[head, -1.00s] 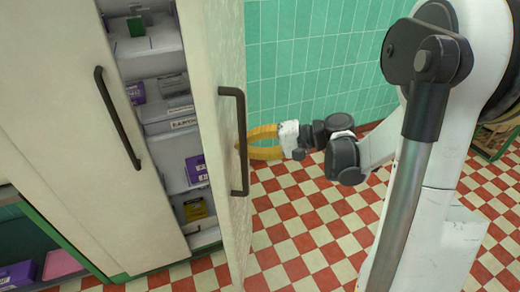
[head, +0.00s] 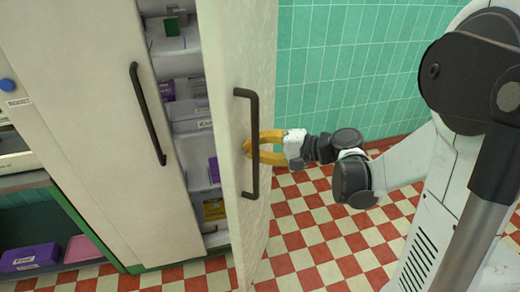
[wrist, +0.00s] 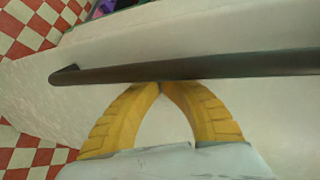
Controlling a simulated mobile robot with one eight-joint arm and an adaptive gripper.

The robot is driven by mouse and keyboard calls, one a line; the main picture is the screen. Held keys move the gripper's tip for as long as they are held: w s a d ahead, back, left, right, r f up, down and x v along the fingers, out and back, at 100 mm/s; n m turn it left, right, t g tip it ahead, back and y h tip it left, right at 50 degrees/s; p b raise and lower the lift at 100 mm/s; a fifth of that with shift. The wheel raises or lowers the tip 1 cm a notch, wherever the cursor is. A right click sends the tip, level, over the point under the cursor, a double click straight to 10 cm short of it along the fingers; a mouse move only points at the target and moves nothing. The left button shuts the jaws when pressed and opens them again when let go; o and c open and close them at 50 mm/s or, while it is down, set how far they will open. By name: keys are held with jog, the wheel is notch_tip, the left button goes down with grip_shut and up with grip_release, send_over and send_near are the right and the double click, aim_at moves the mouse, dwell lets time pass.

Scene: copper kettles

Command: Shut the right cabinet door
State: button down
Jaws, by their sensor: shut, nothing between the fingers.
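The right cabinet door (head: 228,60) stands ajar, swung out from the cabinet, with its dark bar handle (head: 253,185) on the outer face. The door also fills much of the wrist view (wrist: 270,35), with the handle (wrist: 200,68) running across it. My gripper (head: 248,147) has yellow fingers, shut and empty, at the outer face beside the handle's middle. In the wrist view the fingertips (wrist: 161,86) meet at the handle's near edge, over the door face. I cannot tell whether they touch the door.
The left cabinet door (head: 110,130) is shut, with its own dark handle (head: 147,115). Boxes (head: 185,95) sit on shelves in the opening between the doors. A green tiled wall (head: 340,60) stands behind. Checkered floor (head: 320,235) is clear to the right of the door.

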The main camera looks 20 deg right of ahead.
jog(key=w+a+m+t+h, duration=0.2)
jog(key=w+a, duration=0.5)
jog(key=w, duration=0.3)
jog(key=w+a+m+t+h+b, duration=0.1)
jog(key=w+a+m+t+h, duration=0.1)
jog(key=w+a, duration=0.5)
jog(key=shift+w+a+m+h, duration=0.15)
jog(key=shift+w+m+h, duration=0.2)
jog(key=shift+w, duration=1.35)
